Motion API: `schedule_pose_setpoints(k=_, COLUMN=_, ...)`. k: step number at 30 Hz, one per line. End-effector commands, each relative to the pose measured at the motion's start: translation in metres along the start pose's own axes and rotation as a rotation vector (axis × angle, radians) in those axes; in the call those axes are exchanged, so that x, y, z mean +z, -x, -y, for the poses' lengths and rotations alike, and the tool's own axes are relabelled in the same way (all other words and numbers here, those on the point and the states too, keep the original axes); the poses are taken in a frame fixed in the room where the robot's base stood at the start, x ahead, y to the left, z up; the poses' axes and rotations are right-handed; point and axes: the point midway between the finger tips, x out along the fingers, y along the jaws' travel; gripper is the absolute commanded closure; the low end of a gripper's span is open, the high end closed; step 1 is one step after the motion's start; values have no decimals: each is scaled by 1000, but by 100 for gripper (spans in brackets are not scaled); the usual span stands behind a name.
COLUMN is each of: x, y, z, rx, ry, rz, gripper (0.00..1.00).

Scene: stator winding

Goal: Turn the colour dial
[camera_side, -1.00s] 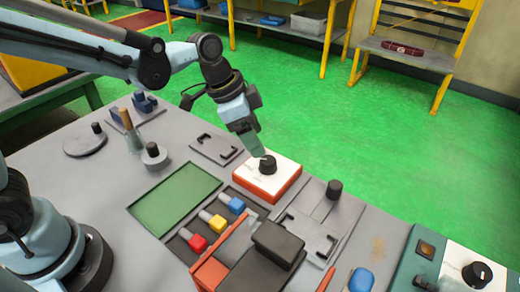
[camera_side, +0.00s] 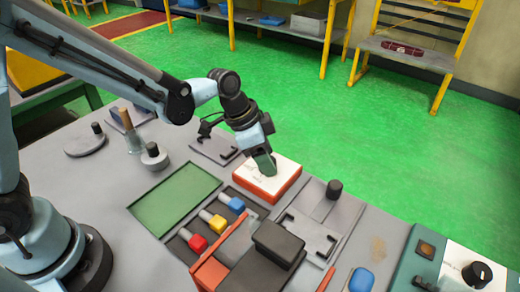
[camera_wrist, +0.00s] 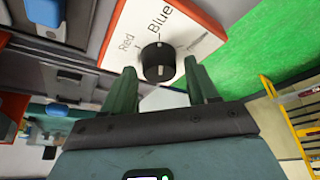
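The colour dial is a black round knob (camera_wrist: 158,62) on the white top of an orange-sided box (camera_side: 267,184). In the wrist view the labels "Red" and "Blue" show on the white face, and a third label to the right is too blurred to read. A white mark on the knob points towards "Blue". My gripper (camera_wrist: 163,85) is open, with its two green fingers on either side of the knob's near part. I cannot tell whether they touch it. In the side view my gripper (camera_side: 265,165) is over the box and hides the knob.
A green panel (camera_side: 175,200) and red, yellow and blue pieces (camera_side: 217,222) lie left of and in front of the box. A black knob (camera_side: 334,189) stands to its right. A grey bracket plate (camera_side: 214,148) lies behind left. Green floor lies beyond the bench edge.

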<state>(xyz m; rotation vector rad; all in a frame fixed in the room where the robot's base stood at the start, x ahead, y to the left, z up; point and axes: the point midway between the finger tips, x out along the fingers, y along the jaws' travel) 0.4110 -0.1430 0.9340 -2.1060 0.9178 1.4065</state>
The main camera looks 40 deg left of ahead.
Motion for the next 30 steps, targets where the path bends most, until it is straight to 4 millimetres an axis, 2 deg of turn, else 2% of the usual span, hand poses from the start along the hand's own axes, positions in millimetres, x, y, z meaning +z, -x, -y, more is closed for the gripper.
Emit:
schedule_pose_setpoints(k=1, x=0, y=0, z=0, rx=0, ry=0, rz=0, gripper=50)
schedule_pose_setpoints(k=9, x=0, y=0, z=0, rx=0, ry=0, rz=0, gripper=89)
schedule_pose_setpoints(k=20, x=0, y=0, z=-1, rx=-26, ry=60, rz=1, gripper=89)
schedule_pose_setpoints(k=30, x=-1, y=0, z=-3, rx=-125, ry=297, rz=0, gripper=89)
